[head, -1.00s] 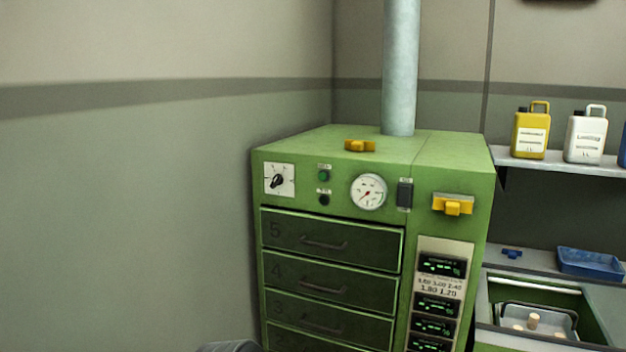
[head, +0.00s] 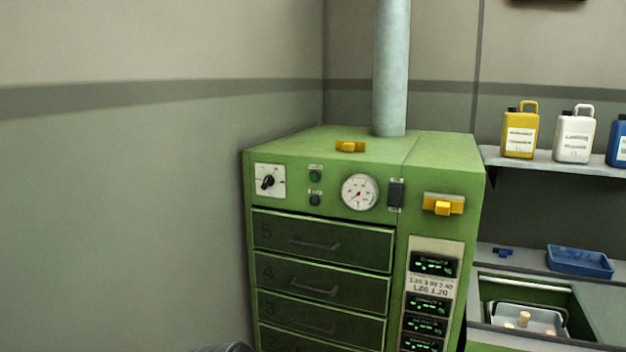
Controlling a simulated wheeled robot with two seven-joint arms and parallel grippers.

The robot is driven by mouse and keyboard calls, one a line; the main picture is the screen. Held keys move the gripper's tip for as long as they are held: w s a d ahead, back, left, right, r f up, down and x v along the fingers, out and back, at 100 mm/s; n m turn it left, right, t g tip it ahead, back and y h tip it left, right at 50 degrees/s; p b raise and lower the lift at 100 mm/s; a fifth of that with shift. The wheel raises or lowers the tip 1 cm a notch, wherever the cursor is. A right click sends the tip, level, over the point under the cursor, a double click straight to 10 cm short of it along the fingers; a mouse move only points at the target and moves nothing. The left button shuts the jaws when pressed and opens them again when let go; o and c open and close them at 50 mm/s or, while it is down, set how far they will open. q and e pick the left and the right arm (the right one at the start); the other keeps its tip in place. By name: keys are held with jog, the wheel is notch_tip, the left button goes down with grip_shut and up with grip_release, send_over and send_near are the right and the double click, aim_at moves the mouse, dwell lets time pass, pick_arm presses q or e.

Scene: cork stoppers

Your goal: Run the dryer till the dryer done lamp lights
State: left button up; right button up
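The green dryer cabinet (head: 430,165) stands in the corner, with a pipe (head: 391,70) rising from its top. Its front has a dark rotary knob on a white plate (head: 269,181), a green lamp (head: 315,176) that looks unlit or dim, and a dark round lamp or button (head: 315,199) below it. Their labels are too small to read. A round gauge (head: 360,192) has a red needle, and a dark switch (head: 396,194) sits beside it. Several numbered drawers (head: 320,240) are shut. Neither gripper is in view.
Yellow pieces sit on the dryer top (head: 350,146) and front (head: 443,205). Green-lit displays (head: 434,264) run down its right side. At right, a shelf (head: 560,165) holds jugs; below are a blue tray (head: 580,262) and a basin holding a basket (head: 540,318) with corks.

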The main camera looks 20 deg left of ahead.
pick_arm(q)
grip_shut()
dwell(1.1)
